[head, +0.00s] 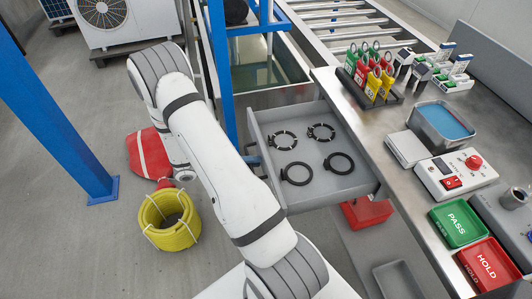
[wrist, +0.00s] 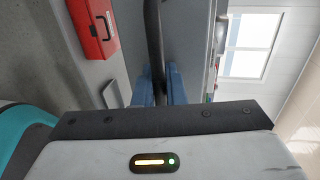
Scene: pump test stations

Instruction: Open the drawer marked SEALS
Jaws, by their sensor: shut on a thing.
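A grey drawer (head: 328,188) stands pulled out from under the steel bench in the head view. Several black rings (head: 296,173) lie inside it. No SEALS marking is readable, as its front face is turned away in the head view. In the wrist view my gripper (wrist: 159,82) has its blue fingers shut on a dark bar handle (wrist: 153,35) running along the grey drawer front (wrist: 186,35).
A red case (head: 367,212) sits low beneath the drawer; it also shows in the wrist view (wrist: 94,28). A yellow coil (head: 168,219) lies on the floor at left. A blue post (head: 55,105) stands at left. The bench (head: 385,178) holds tags, trays and a control box.

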